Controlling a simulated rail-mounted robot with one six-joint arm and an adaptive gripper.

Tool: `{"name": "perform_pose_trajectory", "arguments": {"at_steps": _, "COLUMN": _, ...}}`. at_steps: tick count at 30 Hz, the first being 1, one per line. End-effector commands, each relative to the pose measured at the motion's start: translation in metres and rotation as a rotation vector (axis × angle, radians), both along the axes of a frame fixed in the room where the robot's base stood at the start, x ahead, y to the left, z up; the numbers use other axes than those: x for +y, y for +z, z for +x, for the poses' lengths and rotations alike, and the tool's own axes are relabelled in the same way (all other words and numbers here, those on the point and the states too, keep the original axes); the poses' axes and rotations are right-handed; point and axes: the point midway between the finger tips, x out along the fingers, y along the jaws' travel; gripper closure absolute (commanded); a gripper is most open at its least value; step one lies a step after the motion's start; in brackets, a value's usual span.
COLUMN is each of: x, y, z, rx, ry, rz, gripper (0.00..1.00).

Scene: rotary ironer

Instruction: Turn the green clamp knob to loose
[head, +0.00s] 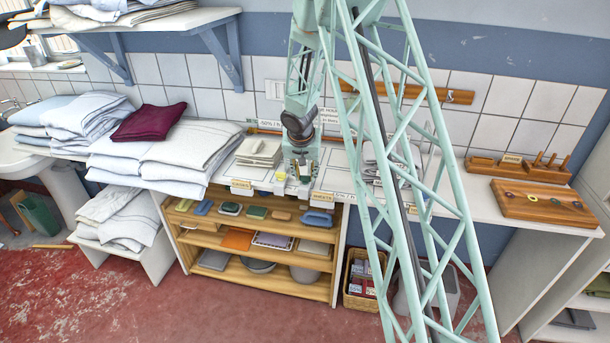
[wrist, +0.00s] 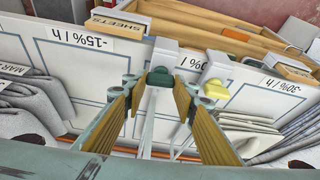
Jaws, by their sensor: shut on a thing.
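The green clamp knob (wrist: 160,77) is a small dark green block on a white mount at the counter's front edge, in the middle of the wrist view. My gripper (wrist: 160,84) has its two tan fingers on either side of the knob and is shut on it. The fingers hide part of the knob's sides. In the head view my gripper (head: 302,172) is low over the counter front, above the shelf unit. The knob's exact angle is hard to read, and a label behind it is partly covered.
A yellow knob (wrist: 214,88) on a similar white mount is close to the right finger. Folded linen (wrist: 250,135) lies beside it. In the head view, stacks of white laundry (head: 185,150) fill the counter's left, and a wooden board (head: 540,205) lies at right.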

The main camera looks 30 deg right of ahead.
Motion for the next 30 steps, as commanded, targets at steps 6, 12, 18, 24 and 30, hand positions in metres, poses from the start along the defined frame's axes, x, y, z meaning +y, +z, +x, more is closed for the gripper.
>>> {"name": "perform_pose_trajectory", "arguments": {"at_steps": 6, "x": -0.0002, "y": 0.0001, "z": -0.0015, "rx": 0.002, "ry": 0.062, "rz": 0.000, "gripper": 0.85}}
{"name": "perform_pose_trajectory", "arguments": {"at_steps": 12, "x": -0.0007, "y": 0.0002, "z": -0.0019, "rx": 0.003, "ry": 0.115, "rz": 0.001, "gripper": 0.85}}
{"name": "perform_pose_trajectory", "arguments": {"at_steps": 18, "x": -0.0009, "y": 0.0009, "z": -0.0018, "rx": 0.003, "ry": 0.162, "rz": 0.001, "gripper": 0.85}}
{"name": "perform_pose_trajectory", "arguments": {"at_steps": 24, "x": -0.0008, "y": 0.0008, "z": -0.0016, "rx": 0.003, "ry": 0.205, "rz": 0.001, "gripper": 0.85}}
{"name": "perform_pose_trajectory", "arguments": {"at_steps": 30, "x": -0.0012, "y": 0.0013, "z": -0.0016, "rx": 0.002, "ry": 0.248, "rz": 0.001, "gripper": 0.85}}
